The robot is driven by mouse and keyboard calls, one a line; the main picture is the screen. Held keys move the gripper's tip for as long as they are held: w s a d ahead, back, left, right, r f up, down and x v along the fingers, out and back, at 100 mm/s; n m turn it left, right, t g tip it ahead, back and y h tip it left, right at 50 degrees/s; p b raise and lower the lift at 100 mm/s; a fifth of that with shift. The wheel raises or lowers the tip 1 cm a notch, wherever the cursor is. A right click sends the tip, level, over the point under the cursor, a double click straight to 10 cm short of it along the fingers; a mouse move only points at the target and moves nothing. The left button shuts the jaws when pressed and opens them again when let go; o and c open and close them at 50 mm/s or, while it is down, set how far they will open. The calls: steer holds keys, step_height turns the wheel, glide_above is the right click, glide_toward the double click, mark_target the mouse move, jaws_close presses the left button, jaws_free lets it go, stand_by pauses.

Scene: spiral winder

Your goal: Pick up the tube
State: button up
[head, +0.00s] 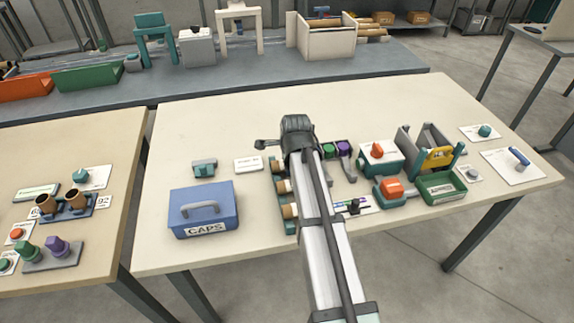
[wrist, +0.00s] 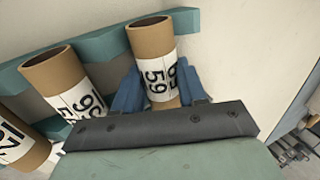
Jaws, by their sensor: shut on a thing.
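The tube (wrist: 152,42) is a brown cardboard cylinder with an open top and a white label with black digits, in the wrist view. My gripper (wrist: 160,90) has its blue fingers on both sides of this tube, shut on its lower part. The tube stands beside a teal rack (wrist: 205,18); whether its bottom still rests in the rack is hidden. Two more labelled tubes stand to its left, a near one (wrist: 55,80) and one cut by the frame edge (wrist: 18,140).
In the head view, the teal rack (head: 277,222) with tube ends lies left of my arm on the pale table (head: 350,115). A blue CAPS box (head: 204,222) stands to the left. An orange-knobbed device (head: 378,158) and a green bin (head: 443,187) stand to the right.

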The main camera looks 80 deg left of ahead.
steer(key=shift+c, duration=0.2)
step_height(320, 180, up, 9)
steer(key=shift+f, duration=0.1)
steer(key=shift+w+r, duration=0.15)
steer(key=shift+r, duration=0.2)
steer(key=w+d+r+m, duration=0.1)
steer(key=w+d, duration=0.1)
steer(key=w, duration=0.6)
steer(key=w+d+r+m, duration=0.1)
steer(key=w+d, duration=0.1)
steer(key=w, duration=0.5)
steer(key=shift+s+d+f+n, duration=0.15)
steer(key=shift+f+n, duration=0.35)
steer(key=shift+f, duration=2.05)
steer(key=shift+d+f+n, duration=0.15)
steer(key=shift+f+n, duration=0.35)
steer(key=shift+f, duration=2)
steer(key=shift+f, duration=0.65)
